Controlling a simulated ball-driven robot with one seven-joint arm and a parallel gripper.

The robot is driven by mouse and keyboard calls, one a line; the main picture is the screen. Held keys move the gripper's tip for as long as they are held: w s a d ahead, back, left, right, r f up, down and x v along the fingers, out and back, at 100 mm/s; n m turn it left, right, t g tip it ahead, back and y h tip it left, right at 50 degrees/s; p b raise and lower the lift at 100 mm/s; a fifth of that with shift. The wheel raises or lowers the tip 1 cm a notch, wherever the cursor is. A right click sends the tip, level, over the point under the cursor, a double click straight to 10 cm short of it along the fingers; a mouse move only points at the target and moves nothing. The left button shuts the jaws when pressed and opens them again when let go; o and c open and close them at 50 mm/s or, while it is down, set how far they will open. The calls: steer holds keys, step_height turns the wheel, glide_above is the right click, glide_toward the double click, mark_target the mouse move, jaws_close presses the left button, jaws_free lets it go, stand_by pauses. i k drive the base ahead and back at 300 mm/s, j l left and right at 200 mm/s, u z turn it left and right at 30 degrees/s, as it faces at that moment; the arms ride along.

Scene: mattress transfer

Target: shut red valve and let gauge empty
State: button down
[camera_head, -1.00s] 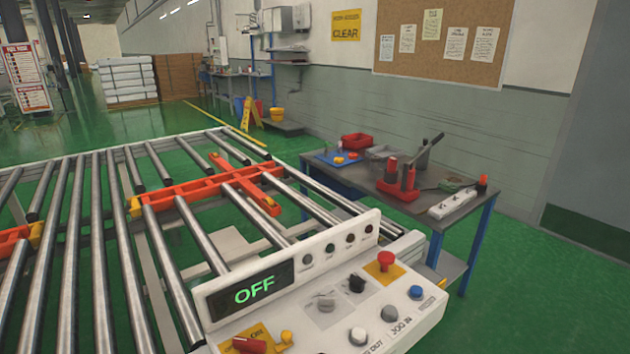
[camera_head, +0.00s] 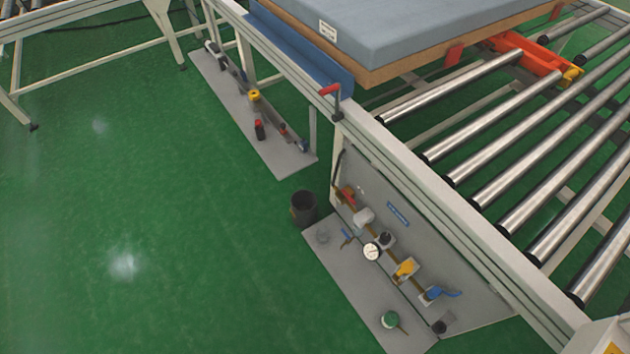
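A small red valve (camera_head: 347,196) sits at the upper left end of a brass-coloured pipe on a grey panel under the conveyor frame. Whether its handle lies along or across the pipe is too small to tell. A round white-faced gauge (camera_head: 372,251) is further along the same pipe; its needle cannot be read. A yellow valve (camera_head: 405,269) and a blue-handled valve (camera_head: 440,293) follow towards the lower right. My gripper is not in view.
A grey mattress (camera_head: 400,25) lies on a wooden base on the roller conveyor (camera_head: 500,145). A red-handled crank (camera_head: 330,90) is on the rail. A dark bin (camera_head: 304,208) stands beside the panel. A green-topped item (camera_head: 390,319) is on the floor plate. Green floor at left is clear.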

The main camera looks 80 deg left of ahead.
mark_target(344, 192)
steer(key=i+u, duration=0.1)
steer(key=u, duration=0.35)
steer(key=i+j+u, duration=0.1)
steer(key=u, duration=0.35)
steer(key=i+u, duration=0.1)
steer(key=u, duration=0.35)
steer(key=i+u, duration=0.1)
steer(key=u, duration=0.35)
